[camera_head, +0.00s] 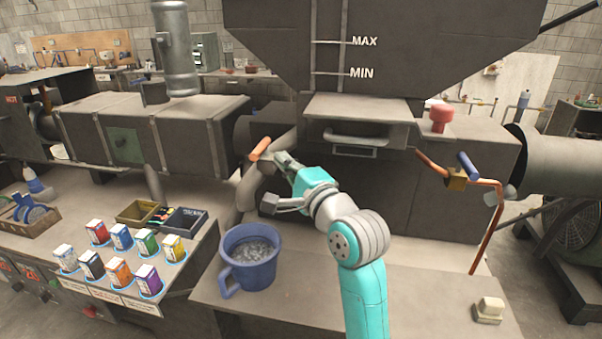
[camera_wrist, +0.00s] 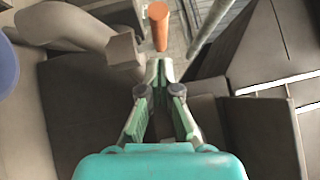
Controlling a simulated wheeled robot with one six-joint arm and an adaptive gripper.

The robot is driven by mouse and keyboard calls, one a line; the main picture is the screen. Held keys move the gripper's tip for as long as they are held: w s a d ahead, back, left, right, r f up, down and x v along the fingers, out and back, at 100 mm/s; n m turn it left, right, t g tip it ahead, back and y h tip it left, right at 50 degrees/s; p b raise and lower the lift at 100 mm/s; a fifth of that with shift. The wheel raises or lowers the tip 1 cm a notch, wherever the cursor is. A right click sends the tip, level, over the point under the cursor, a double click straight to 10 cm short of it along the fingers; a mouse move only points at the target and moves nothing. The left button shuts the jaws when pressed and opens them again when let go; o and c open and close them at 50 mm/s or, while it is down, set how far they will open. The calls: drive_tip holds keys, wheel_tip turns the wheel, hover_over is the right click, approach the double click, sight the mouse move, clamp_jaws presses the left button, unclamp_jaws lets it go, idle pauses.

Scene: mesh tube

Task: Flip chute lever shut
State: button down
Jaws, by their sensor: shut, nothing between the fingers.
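The lever with an orange handle (camera_head: 260,149) sticks out from the chute pipe (camera_head: 247,187) left of the middle of the head view. The handle tilts up and to the right there. In the wrist view the orange handle (camera_wrist: 158,26) lies just beyond my fingertips. My gripper (camera_head: 281,160) is shut and empty, close to the right of the handle. In the wrist view its fingertips (camera_wrist: 160,68) meet below the handle's end. I cannot tell whether they touch it.
A blue bucket (camera_head: 236,275) of grey pieces stands on the bench below the chute. Several coloured boxes (camera_head: 121,237) and two small trays (camera_head: 185,222) are to the left. A blue-handled valve (camera_head: 468,165) with copper pipe is at right. The bench front right is mostly clear.

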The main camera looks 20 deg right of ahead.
drive_tip(key=shift+w+a+r, duration=0.25)
drive_tip(key=shift+w+a, duration=0.45)
drive_tip(key=shift+a, duration=0.3)
drive_tip(key=shift+a+h, duration=0.15)
drive_tip(key=shift+h, duration=0.25)
